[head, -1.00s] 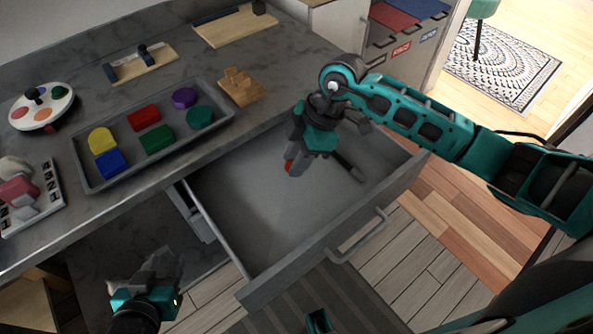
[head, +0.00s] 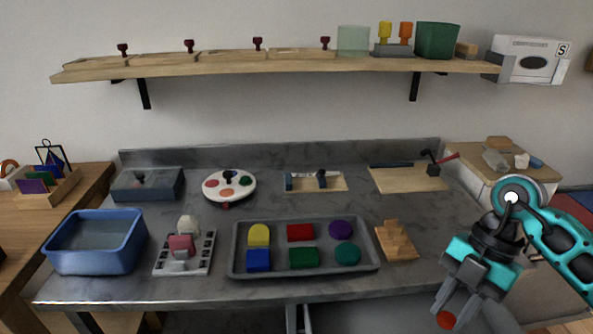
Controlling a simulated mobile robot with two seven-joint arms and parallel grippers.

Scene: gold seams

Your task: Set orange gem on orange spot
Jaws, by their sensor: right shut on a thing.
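My right gripper (head: 450,314) is low at the right, in front of the counter, pointing down over the drawer area. It is shut on a small red-orange piece, the orange gem (head: 446,320), which shows at its fingertips. A round white disc (head: 229,203) with a dark knob stands on the counter at centre-left. It bears several coloured spots, some reddish or orange. The disc is well to the left of and beyond my right gripper. My left gripper is out of view.
A grey tray (head: 233,262) with several coloured blocks lies at the counter's front, between the disc and my right gripper. A wooden stepped piece (head: 394,243) stands to its right. A blue tub (head: 65,258) is at the left. A shelf (head: 280,67) runs above.

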